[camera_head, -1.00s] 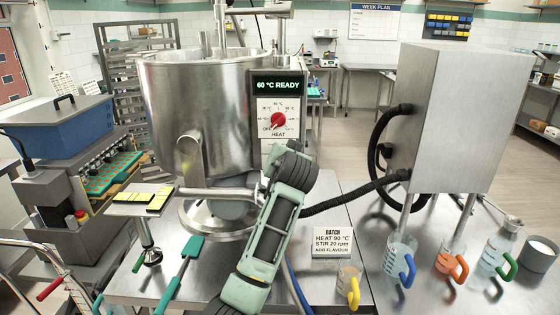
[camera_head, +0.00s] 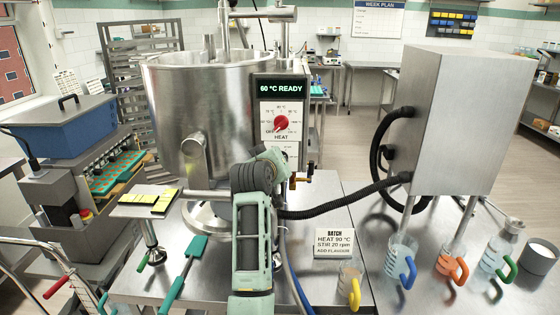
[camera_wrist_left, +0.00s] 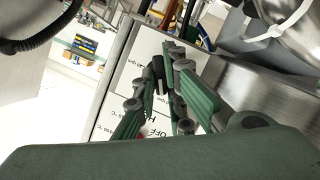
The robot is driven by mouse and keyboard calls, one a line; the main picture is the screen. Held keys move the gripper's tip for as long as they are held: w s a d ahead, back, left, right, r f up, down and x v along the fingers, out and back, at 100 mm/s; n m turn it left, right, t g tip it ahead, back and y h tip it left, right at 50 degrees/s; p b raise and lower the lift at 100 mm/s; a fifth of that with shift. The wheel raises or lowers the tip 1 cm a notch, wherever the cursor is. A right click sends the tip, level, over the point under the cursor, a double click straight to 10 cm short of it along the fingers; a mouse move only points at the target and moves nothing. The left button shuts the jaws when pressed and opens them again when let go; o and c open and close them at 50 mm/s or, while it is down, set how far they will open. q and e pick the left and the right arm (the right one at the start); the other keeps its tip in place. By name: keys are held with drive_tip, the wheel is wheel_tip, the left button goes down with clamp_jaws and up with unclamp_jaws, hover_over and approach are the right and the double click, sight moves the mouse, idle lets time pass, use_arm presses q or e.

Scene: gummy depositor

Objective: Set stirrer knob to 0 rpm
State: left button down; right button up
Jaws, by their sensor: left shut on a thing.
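The steel kettle (camera_head: 190,110) carries a control panel whose display (camera_head: 279,87) reads 60 °C READY. Its red heat knob (camera_head: 281,123) sits above the word HEAT. My left arm stands in front of the lower panel and hides the stirrer knob and its scale in the head view. In the left wrist view, my left gripper (camera_wrist_left: 164,72) has its green-padded fingers at the panel, shut on a black knob (camera_wrist_left: 158,72), seemingly the stirrer knob. The knob's rpm setting cannot be read. The words HEAT and OFF show beside the fingers. My right gripper is out of view.
A sign (camera_head: 334,243) reads HEAT 90 °C, STIR 20 rpm. A black hose (camera_head: 345,198) runs right of my arm to a steel cabinet (camera_head: 462,120). Jugs with coloured handles stand at right; a teal spatula (camera_head: 184,275) lies at left.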

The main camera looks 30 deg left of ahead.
use_arm(q)
drive_tip(key=shift+s+a+f+n+t+h+b, duration=0.1)
drive_tip(key=shift+f+n+t+h+b, duration=0.2)
drive_tip(key=shift+n+t, duration=0.8)
drive_tip(key=shift+f+n+t+h+b, duration=0.15)
drive_tip(key=shift+n+t+h+b, duration=0.2)
drive_tip(key=shift+n, duration=1.55)
drive_tip(key=shift+s+a+f+n+t+h+b, duration=0.1)
drive_tip(key=shift+f+n+t+h+b, duration=0.4)
drive_tip(key=shift+n, duration=1)
drive_tip(key=shift+r+n+t, duration=0.25)
drive_tip(key=shift+r+n, duration=0.05)
drive_tip(key=shift+r, duration=0.05)
drive_tip(key=c, duration=1.8)
unclamp_jaws()
drive_tip(key=shift+r, duration=0.1)
